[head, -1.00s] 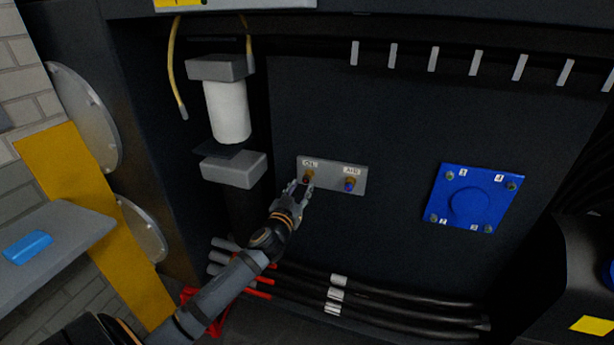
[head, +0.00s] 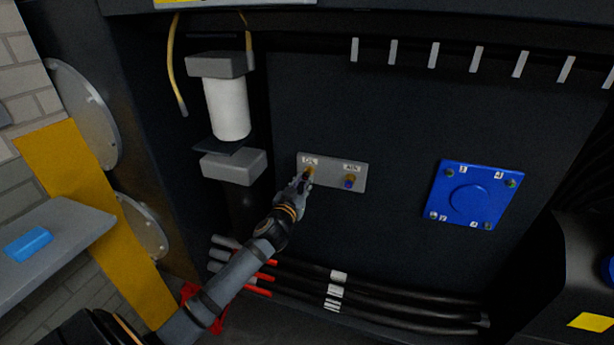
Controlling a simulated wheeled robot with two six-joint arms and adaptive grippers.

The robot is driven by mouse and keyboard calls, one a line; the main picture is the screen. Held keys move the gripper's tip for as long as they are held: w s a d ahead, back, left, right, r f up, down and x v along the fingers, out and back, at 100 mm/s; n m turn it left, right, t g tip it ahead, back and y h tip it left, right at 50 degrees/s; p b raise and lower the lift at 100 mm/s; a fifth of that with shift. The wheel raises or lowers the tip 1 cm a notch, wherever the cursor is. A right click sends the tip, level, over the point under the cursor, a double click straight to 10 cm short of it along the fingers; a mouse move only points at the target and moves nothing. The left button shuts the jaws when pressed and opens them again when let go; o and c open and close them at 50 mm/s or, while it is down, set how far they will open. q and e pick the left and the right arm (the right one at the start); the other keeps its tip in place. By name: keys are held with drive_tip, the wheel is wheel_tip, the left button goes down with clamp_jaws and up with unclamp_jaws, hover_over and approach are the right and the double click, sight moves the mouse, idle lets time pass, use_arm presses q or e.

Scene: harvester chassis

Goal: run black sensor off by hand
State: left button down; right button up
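The black sensor sits at the left place of a grey plate (head: 333,175), under a label that seems to read OIL. Its brass fitting (head: 310,172) shows, but my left gripper covers most of its dark body. My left gripper (head: 302,183) is right at the sensor, with its fingertips around or against the dark body. The fingers look closer together, but I cannot tell whether they grip it. A second sensor with a blue end (head: 349,183) sits at the right place of the plate. My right gripper is not in view.
A white filter cylinder (head: 228,108) stands left of the plate, with a yellow hose (head: 172,65) hanging beside it. Black hoses (head: 400,311) run below. A blue square cover (head: 469,196) is at the right. A blue block (head: 28,245) lies on a grey shelf (head: 65,240) at the left.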

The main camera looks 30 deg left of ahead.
use_arm(q)
drive_tip(key=shift+f, duration=0.1)
idle(0.3)
drive_tip(key=n+b, duration=0.2)
drive_tip(key=n, duration=0.1)
drive_tip(key=n+b, duration=0.2)
drive_tip(key=n, duration=0.1)
drive_tip(key=n+b, duration=0.2)
drive_tip(key=shift+s+f+n, duration=0.1)
drive_tip(key=shift+f+n, duration=0.2)
drive_tip(key=shift+n, duration=0.1)
drive_tip(key=n+b, duration=0.7)
drive_tip(key=n, duration=0.9)
drive_tip(key=shift+s, duration=0.1)
drive_tip(key=shift+r+n, duration=0.2)
drive_tip(key=shift+n, duration=0.1)
drive_tip(key=c, duration=1.1)
unclamp_jaws()
drive_tip(key=shift+r, duration=0.15)
drive_tip(key=shift+c, duration=0.2)
drive_tip(key=shift+c, duration=1.2)
